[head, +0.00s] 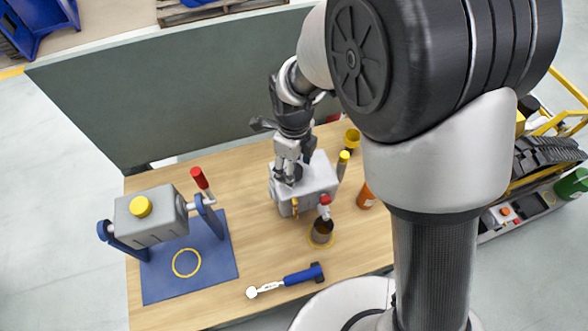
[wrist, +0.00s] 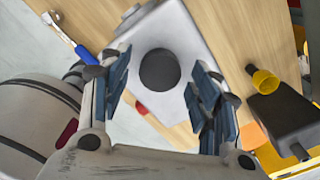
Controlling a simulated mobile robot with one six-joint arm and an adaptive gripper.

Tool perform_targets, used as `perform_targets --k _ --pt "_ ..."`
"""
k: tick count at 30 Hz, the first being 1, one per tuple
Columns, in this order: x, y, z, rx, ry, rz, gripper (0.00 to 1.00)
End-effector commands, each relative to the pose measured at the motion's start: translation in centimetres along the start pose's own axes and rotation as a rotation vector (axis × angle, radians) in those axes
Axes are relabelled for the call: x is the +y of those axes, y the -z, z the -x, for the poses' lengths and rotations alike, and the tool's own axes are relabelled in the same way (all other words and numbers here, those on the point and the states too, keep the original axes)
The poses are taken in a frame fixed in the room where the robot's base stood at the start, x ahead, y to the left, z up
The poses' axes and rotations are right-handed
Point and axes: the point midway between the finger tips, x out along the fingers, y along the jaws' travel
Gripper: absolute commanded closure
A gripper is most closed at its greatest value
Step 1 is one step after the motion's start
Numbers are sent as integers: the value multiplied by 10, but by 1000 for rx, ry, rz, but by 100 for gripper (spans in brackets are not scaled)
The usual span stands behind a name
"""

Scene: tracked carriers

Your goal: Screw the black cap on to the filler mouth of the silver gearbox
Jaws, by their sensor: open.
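The silver gearbox (head: 318,178) stands on the wooden table under my gripper (head: 288,172). In the wrist view its pale top (wrist: 196,45) fills the middle. A round black disc, which looks like the black cap (wrist: 159,70), lies on that top, between my two fingers. My gripper (wrist: 158,92) is open, with a finger on each side of the disc and visible gaps to it. The filler mouth itself is not seen apart from the disc. I cannot tell whether the cap is threaded on. In the head view my gripper hides the cap.
A grey box (head: 145,217) with a yellow cap sits in a blue cradle at the left. A dark cup (head: 321,232) with a red-topped item stands close in front of the gearbox. A blue-handled tool (head: 300,278), an orange bottle (head: 366,196) and a yellow-topped item (head: 343,158) are nearby.

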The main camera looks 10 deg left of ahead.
Motion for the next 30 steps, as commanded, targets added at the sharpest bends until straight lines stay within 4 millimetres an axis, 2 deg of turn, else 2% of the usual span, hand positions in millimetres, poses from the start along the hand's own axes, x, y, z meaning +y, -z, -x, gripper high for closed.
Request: perform_targets --k 6,16,27,30 --pt "0 0 0 0 0 329 43" --pt "0 0 0 0 0 585 43" --pt "0 0 0 0 0 1167 43" --pt "0 0 0 0 0 1265 43"
